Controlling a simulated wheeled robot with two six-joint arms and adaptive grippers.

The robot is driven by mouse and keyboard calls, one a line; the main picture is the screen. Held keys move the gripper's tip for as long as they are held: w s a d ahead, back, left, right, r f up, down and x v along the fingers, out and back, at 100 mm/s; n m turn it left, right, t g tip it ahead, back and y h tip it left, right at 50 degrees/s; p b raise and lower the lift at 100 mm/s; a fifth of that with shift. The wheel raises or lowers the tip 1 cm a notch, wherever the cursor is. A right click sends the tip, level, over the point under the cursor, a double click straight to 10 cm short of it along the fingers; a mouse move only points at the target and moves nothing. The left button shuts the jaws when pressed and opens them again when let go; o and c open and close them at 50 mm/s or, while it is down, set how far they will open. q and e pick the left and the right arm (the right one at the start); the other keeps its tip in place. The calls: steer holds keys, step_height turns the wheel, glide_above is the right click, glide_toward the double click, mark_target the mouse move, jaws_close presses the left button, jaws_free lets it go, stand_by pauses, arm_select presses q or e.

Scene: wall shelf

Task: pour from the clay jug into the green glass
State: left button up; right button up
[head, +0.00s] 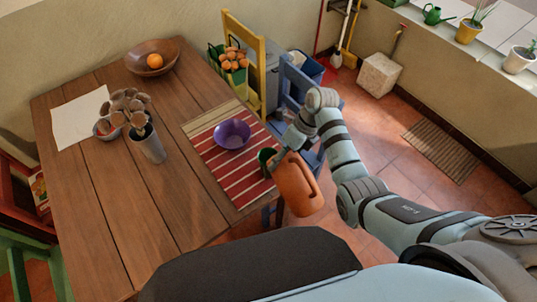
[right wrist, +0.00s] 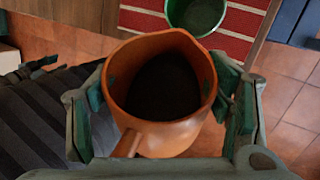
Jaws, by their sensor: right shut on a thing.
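The orange-brown clay jug (head: 299,187) is held by my right gripper (head: 287,150), whose fingers press on both sides of it in the right wrist view. That view looks down into the jug's wide mouth (right wrist: 163,88); the inside is dark and its contents cannot be made out. The jug's lip points toward the green glass (right wrist: 197,14). The glass (head: 266,158) stands on the striped mat near the table's edge, close beside the jug and partly hidden in the head view. No stream shows between them. My left gripper is not in view.
The red striped mat (head: 232,172) also holds a purple bowl (head: 232,133). A grey vase of flowers (head: 150,146), a small bowl and a wooden bowl (head: 152,62) with an orange stand farther left on the table. A blue chair (head: 296,84) and yellow chair (head: 258,65) border the table.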

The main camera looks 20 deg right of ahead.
steer(key=shift+w+a+r+g+h, duration=0.2)
steer(key=shift+w+r+g+h, duration=0.15)
steer(key=shift+g, duration=0.55)
stand_by(3.7)
